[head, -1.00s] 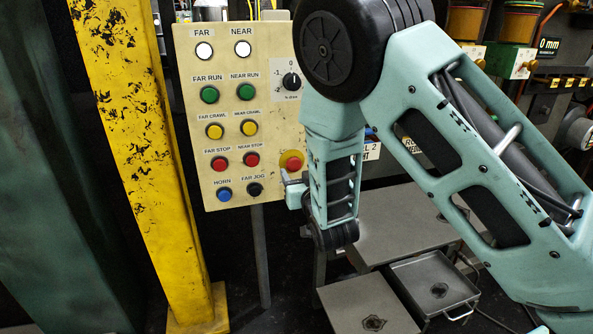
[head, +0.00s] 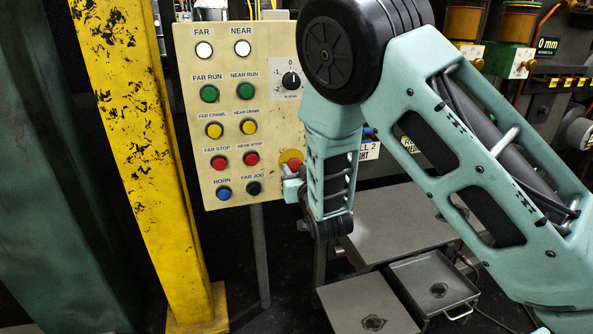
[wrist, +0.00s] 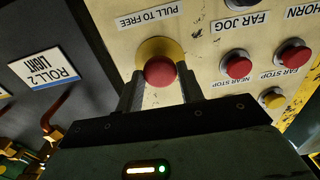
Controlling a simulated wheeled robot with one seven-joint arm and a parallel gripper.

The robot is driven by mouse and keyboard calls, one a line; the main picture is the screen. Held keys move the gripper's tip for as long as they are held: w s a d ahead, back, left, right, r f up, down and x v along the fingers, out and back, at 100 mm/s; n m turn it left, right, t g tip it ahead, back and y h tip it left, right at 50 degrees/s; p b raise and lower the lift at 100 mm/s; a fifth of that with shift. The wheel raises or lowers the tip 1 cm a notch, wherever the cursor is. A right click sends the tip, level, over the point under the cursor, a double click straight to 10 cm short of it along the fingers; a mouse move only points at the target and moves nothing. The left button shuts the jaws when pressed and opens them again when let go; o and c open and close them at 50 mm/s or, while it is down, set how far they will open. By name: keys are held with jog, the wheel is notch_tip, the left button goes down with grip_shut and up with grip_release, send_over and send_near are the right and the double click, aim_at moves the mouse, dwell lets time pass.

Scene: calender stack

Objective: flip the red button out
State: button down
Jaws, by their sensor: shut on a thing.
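The red mushroom button (head: 295,163) sits on a yellow round base at the lower right of the cream control panel. It also shows in the wrist view (wrist: 160,71), on its yellow base (wrist: 152,47) below a label reading PULL TO FREE. My gripper (wrist: 161,82) has one finger on each side of the red button and is shut on it. In the head view my gripper (head: 290,180) is at the panel's lower right corner and partly covers the button.
The panel (head: 270,140) also carries FAR STOP (head: 220,162) and NEAR STOP (head: 251,159) red buttons, a black FAR JOG button (head: 254,188) and a dial (head: 291,81). A yellow post (head: 130,150) stands left. Grey tables (head: 400,225) lie below right.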

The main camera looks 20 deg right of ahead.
jog(key=shift+s, duration=0.5)
jog(key=c, duration=0.9)
grip_release()
jog(key=shift+s+p, duration=4.45)
jog(key=shift+s, duration=4.3)
